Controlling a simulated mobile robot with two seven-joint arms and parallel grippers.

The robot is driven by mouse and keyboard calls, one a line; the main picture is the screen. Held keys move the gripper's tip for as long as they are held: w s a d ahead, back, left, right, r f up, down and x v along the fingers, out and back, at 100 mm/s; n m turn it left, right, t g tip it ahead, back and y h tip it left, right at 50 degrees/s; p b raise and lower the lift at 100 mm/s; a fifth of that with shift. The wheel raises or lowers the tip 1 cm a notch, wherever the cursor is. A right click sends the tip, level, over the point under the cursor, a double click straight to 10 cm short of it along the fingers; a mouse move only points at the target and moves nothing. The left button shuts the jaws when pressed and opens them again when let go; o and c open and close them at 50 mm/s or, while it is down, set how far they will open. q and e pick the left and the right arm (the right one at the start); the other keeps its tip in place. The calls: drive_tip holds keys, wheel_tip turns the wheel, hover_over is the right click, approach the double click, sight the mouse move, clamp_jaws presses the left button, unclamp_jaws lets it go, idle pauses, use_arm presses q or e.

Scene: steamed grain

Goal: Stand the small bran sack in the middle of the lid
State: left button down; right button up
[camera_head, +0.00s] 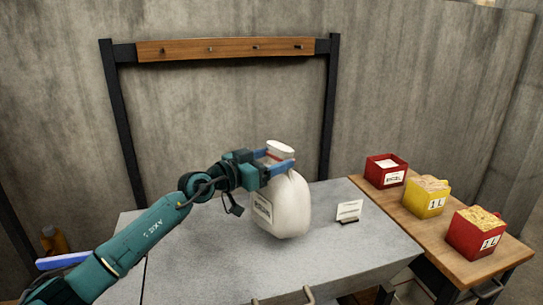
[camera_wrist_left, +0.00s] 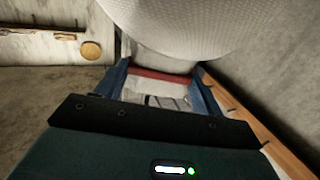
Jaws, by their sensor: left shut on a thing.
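The small bran sack (camera_head: 288,205) is white and rounded, with a printed label on its front left. It hangs or stands upright over the grey lid (camera_head: 195,250), right of the lid's middle in the picture; I cannot tell whether its base touches. My left gripper (camera_head: 280,167) is shut around the sack's tied neck from the left. In the left wrist view the pale sack (camera_wrist_left: 180,25) fills the top and a red band shows between the fingers (camera_wrist_left: 160,85). My right gripper is out of view.
A small white card (camera_head: 349,210) stands to the right of the sack. A wooden side table (camera_head: 425,235) holds two red boxes (camera_head: 385,171) (camera_head: 476,232) and a yellow box (camera_head: 426,197). A peg rail (camera_head: 225,48) is behind. The lid's left part is clear.

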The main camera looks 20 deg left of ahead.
sight(279, 189)
use_arm(q)
drive_tip(key=shift+w+f+b, duration=0.1)
drive_tip(key=shift+f+b, duration=0.4)
drive_tip(key=shift+f, duration=0.65)
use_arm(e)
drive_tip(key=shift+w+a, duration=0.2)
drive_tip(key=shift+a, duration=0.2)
use_arm(q)
drive_tip(key=c, duration=0.6)
unclamp_jaws()
drive_tip(key=shift+f, duration=0.65)
drive_tip(key=shift+o, duration=0.8)
drive_tip(key=shift+s+r, duration=0.1)
drive_tip(key=shift+s, duration=0.1)
drive_tip(key=shift+o, duration=1.1)
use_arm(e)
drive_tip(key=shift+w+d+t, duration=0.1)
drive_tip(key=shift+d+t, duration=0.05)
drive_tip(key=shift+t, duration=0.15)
